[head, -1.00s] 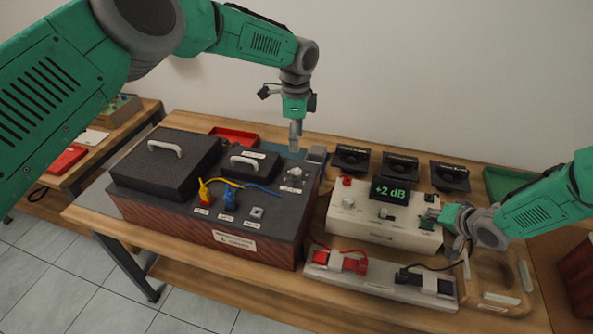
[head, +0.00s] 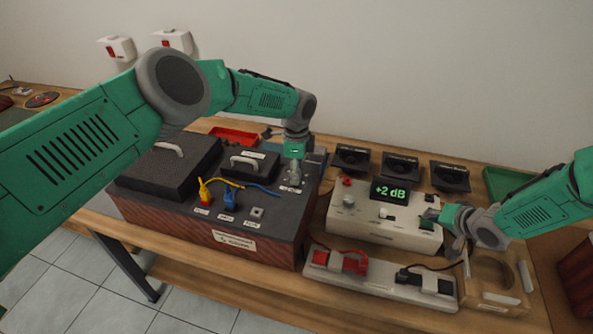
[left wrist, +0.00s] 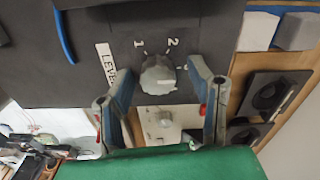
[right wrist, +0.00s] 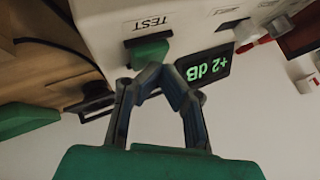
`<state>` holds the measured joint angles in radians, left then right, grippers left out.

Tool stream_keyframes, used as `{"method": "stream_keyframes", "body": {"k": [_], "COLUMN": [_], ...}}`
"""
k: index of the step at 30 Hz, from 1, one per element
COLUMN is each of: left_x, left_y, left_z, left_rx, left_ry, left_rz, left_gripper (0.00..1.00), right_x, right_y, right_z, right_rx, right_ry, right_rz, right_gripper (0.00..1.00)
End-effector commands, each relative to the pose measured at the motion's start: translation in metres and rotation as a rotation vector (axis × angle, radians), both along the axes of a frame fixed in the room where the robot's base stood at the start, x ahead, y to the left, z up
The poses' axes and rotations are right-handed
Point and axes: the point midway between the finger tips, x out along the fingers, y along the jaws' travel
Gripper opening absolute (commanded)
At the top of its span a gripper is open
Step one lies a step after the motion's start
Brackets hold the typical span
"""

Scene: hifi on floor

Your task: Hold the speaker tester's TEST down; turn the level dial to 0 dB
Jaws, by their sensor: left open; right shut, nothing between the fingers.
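The cream speaker tester (head: 375,235) shows +2 dB in green on its display (head: 390,191). My right gripper (head: 431,220) is shut and empty, its tips at the green TEST button (right wrist: 148,50). I cannot tell how far the button is pressed. The grey level dial (left wrist: 158,76) is on top of the dark amplifier box (head: 262,218), beside a LEVEL label (left wrist: 105,63) and numbers 1 and 2. My left gripper (head: 294,177) is open, pointing down, with one finger on each side of the dial in the left wrist view. In the head view it mostly hides the dial.
Yellow and blue plugs (head: 230,200) with cables stand on the amplifier's top. A white strip (head: 380,285) with red and black clips lies in front of the tester. Several black speakers (head: 400,166) stand behind it. A wooden ring fixture (head: 495,275) is at right.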

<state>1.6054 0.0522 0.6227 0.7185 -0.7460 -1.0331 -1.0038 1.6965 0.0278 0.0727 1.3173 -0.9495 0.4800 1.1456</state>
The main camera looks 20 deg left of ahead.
Motion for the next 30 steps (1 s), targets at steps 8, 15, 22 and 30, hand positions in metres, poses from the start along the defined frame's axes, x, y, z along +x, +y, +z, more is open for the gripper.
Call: {"method": "stream_keyframes", "body": {"k": [8,15,22,30], "left_x": [0.0005,0.0013,0.0027,0.0032], "left_y": [0.0002,0.0005,0.0011,0.0015], "left_z": [0.0003,0.0007,0.0014,0.0019], "left_rx": [0.000,0.000,0.003,0.004], "left_ry": [-0.001,-0.003,-0.005,-0.006], "left_rz": [0.001,0.016,0.108,0.327], "left_gripper": [0.00,0.00,0.00,0.00], "right_x": [-0.0005,-0.0005,-0.0005,-0.0005], "right_y": [-0.0001,-0.0001,-0.0001,-0.0002], "right_z": [-0.0009,-0.0013,-0.0015,-0.0015], "right_rx": [-0.001,0.000,0.000,-0.001], "right_ry": [0.002,0.002,0.002,0.004], "right_rz": [0.001,0.000,0.000,0.000], "right_gripper": [0.00,0.00,0.00,0.00]}}
